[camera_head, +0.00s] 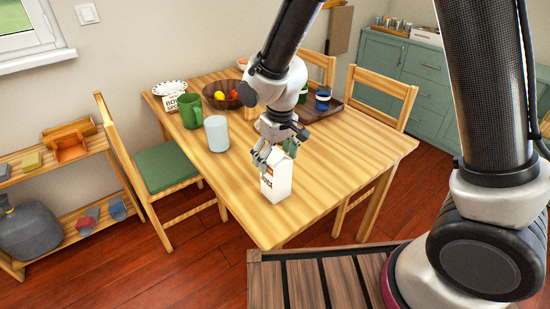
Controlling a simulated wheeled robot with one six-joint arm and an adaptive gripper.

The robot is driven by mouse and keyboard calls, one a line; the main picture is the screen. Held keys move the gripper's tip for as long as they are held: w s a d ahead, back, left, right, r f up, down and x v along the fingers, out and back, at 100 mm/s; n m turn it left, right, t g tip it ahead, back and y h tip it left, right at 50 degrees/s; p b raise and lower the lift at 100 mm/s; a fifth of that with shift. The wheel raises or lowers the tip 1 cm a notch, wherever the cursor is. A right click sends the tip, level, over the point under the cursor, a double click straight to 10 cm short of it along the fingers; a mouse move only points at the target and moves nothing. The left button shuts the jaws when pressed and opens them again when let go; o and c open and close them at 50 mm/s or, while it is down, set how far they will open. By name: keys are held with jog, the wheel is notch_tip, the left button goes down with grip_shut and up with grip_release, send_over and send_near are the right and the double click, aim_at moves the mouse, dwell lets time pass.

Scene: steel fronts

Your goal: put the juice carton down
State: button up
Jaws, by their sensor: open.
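The white juice carton (276,184) stands upright on the wooden table (240,200), near the table's front corner. My gripper (274,158) is open at the carton's top, with its fingers pointing down and one on each side as far as I can see. The fingers and wrist hide part of the carton's top. I cannot tell whether a finger touches it.
Behind the carton stand a pale blue cup (216,134), a green mug (188,111), a fruit bowl (220,94) and a dark tray (318,111) with cups. Wooden chairs (145,165) flank the table. The tabletop right of the carton is clear.

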jog(key=r, duration=0.4)
jog(key=s+r, duration=0.1)
jog(key=r, duration=0.6)
jog(key=shift+s+d+r, duration=0.15)
jog(key=shift+d+r, duration=0.2)
jog(key=shift+d, duration=0.05)
